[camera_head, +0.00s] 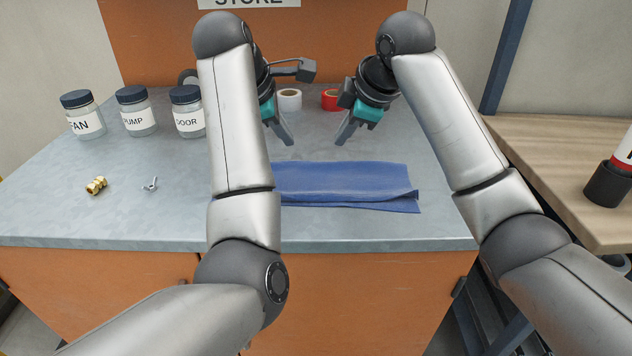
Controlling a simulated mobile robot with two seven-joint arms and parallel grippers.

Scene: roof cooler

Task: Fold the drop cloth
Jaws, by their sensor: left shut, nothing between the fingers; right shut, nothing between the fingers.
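The blue drop cloth (345,183) lies on the grey tabletop near its front edge. It is a flat, folded strip with layers showing along its front and right edges. My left forearm hides its left end. My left gripper (287,139) is shut and empty, above the table just behind the cloth. My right gripper (343,137) is shut and empty, also behind the cloth and to the right of the left one. Neither gripper touches the cloth.
Three labelled jars (136,117) stand at the back left. A brass fitting (96,186) and a wing nut (150,185) lie front left. A white tape roll (289,100) and a red tape roll (331,100) sit behind my grippers. A wooden bench (560,170) stands at the right.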

